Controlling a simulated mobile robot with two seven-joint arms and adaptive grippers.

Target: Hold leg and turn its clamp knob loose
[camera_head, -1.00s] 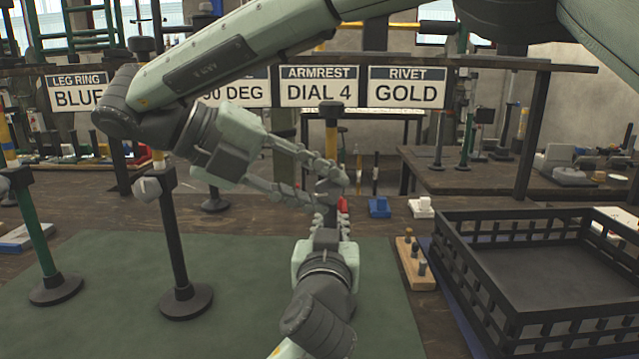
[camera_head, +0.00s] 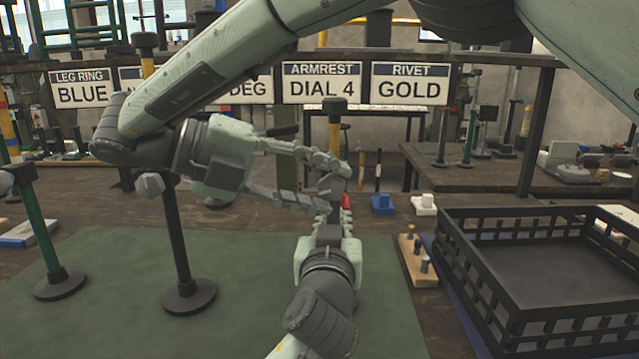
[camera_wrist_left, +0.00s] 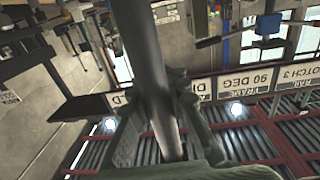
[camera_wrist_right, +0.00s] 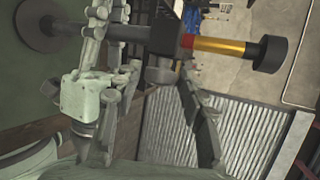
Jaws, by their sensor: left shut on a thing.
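The held leg stands upright mid-view, with a black cap (camera_head: 334,104), a yellow band (camera_head: 334,136) and a dark clamp block. In the right wrist view the leg (camera_wrist_right: 125,32) lies sideways, with its clamp knob (camera_wrist_right: 160,71). My left gripper (camera_head: 328,218) comes from below and is shut on the leg under the clamp; the left wrist view shows the leg tube (camera_wrist_left: 145,60) between its fingers. My right gripper (camera_head: 336,186) points right at the clamp. Its open fingers (camera_wrist_right: 158,78) stand either side of the knob; in the head view they largely hide it.
Two similar legs stand at left, one dark (camera_head: 177,240) and one green (camera_head: 47,230), on a green mat (camera_head: 110,255). A black crate (camera_head: 530,330) and a wooden peg block (camera_head: 415,262) are at right. Signs (camera_head: 320,83) hang behind.

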